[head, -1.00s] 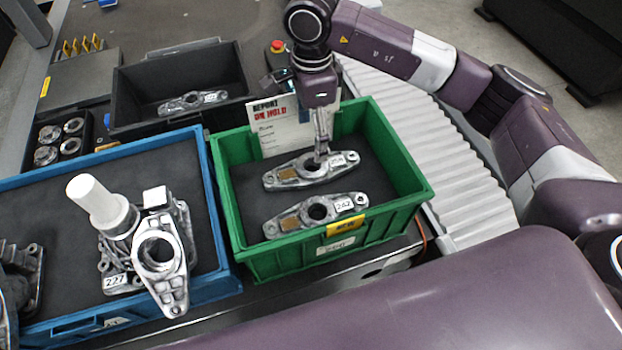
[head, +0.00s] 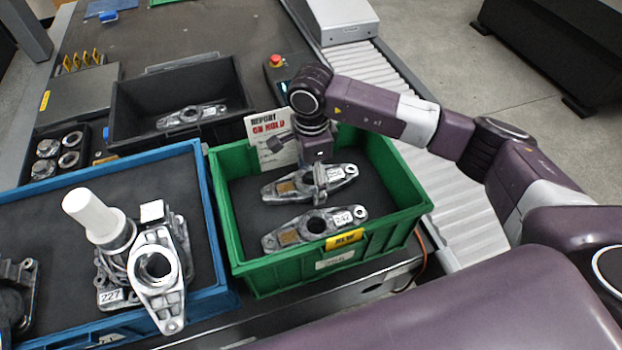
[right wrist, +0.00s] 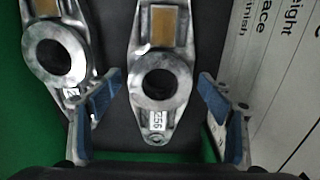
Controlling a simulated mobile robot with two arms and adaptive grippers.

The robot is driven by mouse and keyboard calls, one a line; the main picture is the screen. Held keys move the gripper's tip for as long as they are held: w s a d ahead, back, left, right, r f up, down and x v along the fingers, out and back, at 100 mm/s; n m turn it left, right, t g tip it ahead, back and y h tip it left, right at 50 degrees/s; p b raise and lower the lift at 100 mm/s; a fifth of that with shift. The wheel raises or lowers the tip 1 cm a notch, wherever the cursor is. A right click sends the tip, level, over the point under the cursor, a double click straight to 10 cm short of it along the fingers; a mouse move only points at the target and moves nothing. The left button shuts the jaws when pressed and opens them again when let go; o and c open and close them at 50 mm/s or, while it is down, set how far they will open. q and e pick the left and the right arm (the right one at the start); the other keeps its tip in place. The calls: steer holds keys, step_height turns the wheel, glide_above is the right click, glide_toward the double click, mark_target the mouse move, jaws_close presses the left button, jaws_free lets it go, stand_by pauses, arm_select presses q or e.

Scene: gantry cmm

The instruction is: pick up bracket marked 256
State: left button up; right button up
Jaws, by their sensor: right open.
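The bracket marked 256 (head: 287,187) lies in the green bin (head: 239,263), on its dark floor, behind a second bracket marked 242 (head: 290,237). My right gripper (head: 321,190) is over the label end of the 256 bracket and hides part of it. In the right wrist view the 256 bracket (right wrist: 157,112) lies between the open blue-padded fingers of my right gripper (right wrist: 160,110), with a gap on each side. The 242 bracket (right wrist: 56,58) is to the left there, close to the left finger. My left gripper is not in view.
A printed sign (head: 272,135) stands at the bin's back wall, close to the right finger. A blue bin (head: 214,222) with a part marked 227 (head: 157,277) is left. A black tray (head: 122,112) with another bracket (head: 192,115) is behind. A roller conveyor (head: 455,205) runs right.

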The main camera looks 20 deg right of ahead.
steer(key=shift+f, duration=0.1)
steer(key=shift+c, duration=0.6)
steer(key=c, duration=1.5)
steer(key=shift+c, duration=0.6)
steer(key=shift+w, duration=0.1)
